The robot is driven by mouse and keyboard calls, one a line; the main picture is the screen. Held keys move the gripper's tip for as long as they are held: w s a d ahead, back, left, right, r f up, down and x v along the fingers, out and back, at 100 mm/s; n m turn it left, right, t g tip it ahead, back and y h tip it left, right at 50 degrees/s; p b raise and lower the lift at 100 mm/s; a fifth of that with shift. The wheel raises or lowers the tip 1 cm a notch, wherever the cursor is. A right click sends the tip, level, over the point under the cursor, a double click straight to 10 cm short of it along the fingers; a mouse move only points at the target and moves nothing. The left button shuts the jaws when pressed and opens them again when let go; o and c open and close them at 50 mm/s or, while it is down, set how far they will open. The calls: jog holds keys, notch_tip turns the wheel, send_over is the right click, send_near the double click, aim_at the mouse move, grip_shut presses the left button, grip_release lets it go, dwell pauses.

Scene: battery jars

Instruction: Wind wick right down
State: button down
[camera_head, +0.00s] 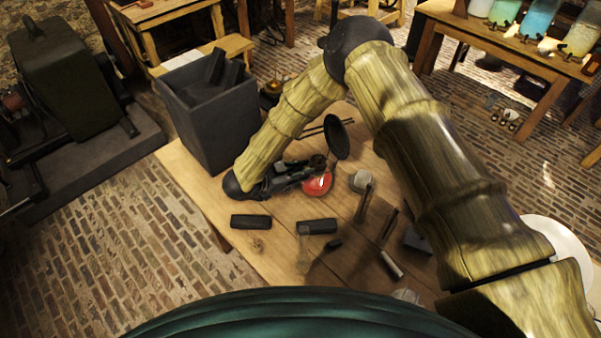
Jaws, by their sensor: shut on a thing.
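A small lamp with a red, glossy body (318,184) stands on the wooden table. A dark round disc (336,137) stands just behind and above it. My gripper (318,163) reaches in from the left, roughly level, at the top of the red body. Its fingers are shut on a small dark part there, which looks like the lamp's burner or wick knob. The fingers cover most of that part. The wick itself and its height cannot be made out.
A tall dark bin (205,125) stands at the table's left edge, close to my forearm. Dark blocks (251,221) lie in front of my gripper. A pale jar (359,181) stands just right of the lamp. Loose tools (391,264) lie towards the right. Bare table (205,180) shows at left.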

jog(key=shift+s+f, duration=0.15)
jog(key=shift+s, duration=0.05)
dwell(0.4)
jog(key=c, duration=1.3)
grip_release()
jog(key=shift+c, duration=0.2)
jog(key=shift+s+a, duration=0.1)
jog(key=v, duration=0.7)
jog(key=shift+a+r, duration=0.3)
jog(key=shift+r, duration=0.05)
jog(key=shift+s, duration=0.1)
